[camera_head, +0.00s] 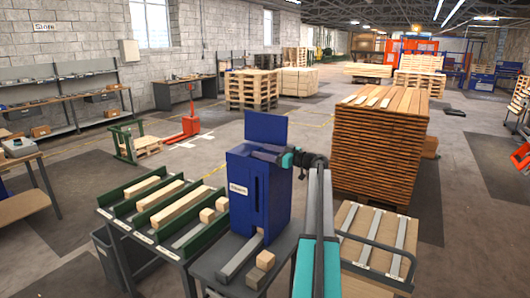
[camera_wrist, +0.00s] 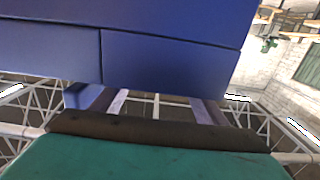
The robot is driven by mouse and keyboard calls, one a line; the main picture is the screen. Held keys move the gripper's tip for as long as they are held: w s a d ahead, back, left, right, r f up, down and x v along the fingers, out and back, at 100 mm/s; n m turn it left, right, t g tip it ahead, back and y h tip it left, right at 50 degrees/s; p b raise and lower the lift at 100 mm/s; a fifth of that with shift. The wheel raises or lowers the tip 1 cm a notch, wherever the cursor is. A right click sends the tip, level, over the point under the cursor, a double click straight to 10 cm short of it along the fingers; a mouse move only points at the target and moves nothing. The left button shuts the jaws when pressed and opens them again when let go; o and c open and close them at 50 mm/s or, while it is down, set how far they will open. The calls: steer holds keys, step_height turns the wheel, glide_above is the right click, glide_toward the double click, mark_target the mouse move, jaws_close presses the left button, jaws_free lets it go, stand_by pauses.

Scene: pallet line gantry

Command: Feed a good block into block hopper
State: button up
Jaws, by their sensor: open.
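The block hopper (camera_head: 258,190) is a tall blue box with a white label and a raised blue panel at its back, in the middle of the head view. A large blue surface, which looks like the hopper, fills the top of the wrist view (camera_wrist: 170,50). My gripper (camera_head: 268,150) is at the hopper's upper right, very close to it; I cannot tell whether it touches. Its two fingers stand apart in the wrist view (camera_wrist: 160,108), with no block seen between them. Light wooden blocks (camera_head: 265,260) lie in front of the hopper, and others (camera_head: 207,215) lie to its left.
Green-sided lanes (camera_head: 120,190) with long wooden pieces stand left of the hopper. A tall stack of boards (camera_head: 375,145) stands behind to the right. A pallet with metal strips and a rail (camera_head: 375,235) is at lower right. Open floor lies behind the hopper.

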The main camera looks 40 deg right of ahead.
steer(key=b+v, duration=0.4)
steer(key=v, duration=0.9)
steer(key=shift+s+b, duration=0.35)
stand_by(0.6)
stand_by(0.3)
